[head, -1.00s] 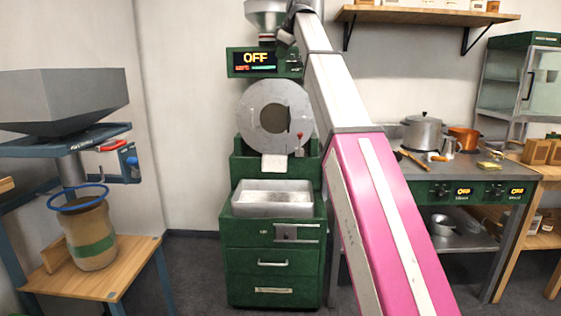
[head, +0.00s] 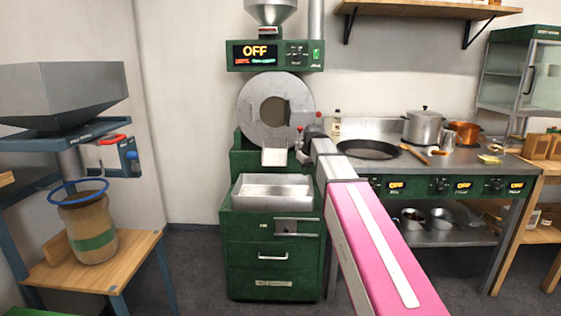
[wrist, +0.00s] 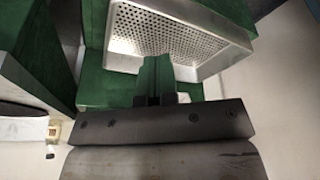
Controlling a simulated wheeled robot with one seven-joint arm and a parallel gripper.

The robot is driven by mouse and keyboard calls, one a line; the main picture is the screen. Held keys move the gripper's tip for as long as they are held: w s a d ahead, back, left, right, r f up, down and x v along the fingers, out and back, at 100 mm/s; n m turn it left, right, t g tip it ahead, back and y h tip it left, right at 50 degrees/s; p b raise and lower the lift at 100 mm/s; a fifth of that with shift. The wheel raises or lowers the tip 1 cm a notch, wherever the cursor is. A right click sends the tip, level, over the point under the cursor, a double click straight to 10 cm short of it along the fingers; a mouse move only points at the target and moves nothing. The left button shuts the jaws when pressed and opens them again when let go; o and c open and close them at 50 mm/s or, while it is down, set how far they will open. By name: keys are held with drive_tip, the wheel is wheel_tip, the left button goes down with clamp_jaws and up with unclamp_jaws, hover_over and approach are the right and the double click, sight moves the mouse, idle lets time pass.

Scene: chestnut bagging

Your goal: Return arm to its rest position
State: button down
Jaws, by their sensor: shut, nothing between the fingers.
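My gripper (head: 302,147) is at the end of my pink and white arm, in front of the right side of the green roaster (head: 244,157), beside its round drum front (head: 252,120). In the wrist view my gripper (wrist: 157,98) is shut with nothing in it. The metal cooling tray (head: 246,191) of the roaster sits lower left of the gripper. It shows in the wrist view (wrist: 120,15) as a perforated tray beyond the fingers. The display (head: 255,51) reads OFF.
A steel counter (head: 400,175) with a black pan (head: 368,149) and a steel pot (head: 422,128) stands to the right, close to my arm. A hopper stand (head: 70,95) with a sack (head: 88,232) under a blue ring is at left. Floor between is clear.

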drive_tip(key=s+d+f+m+g+h, duration=0.1)
drive_tip(key=s+d+f+m, duration=0.2)
drive_tip(key=s+f, duration=1)
drive_tip(key=s+d+f+m+g, duration=0.2)
drive_tip(key=s+d+f, duration=0.3)
drive_tip(key=s+f, duration=0.9)
wheel_tip(320, 180, down, 4)
drive_tip(key=shift+d+r+m+h, duration=0.1)
drive_tip(key=shift+d+m+h, duration=0.3)
drive_tip(key=shift+m, duration=0.4)
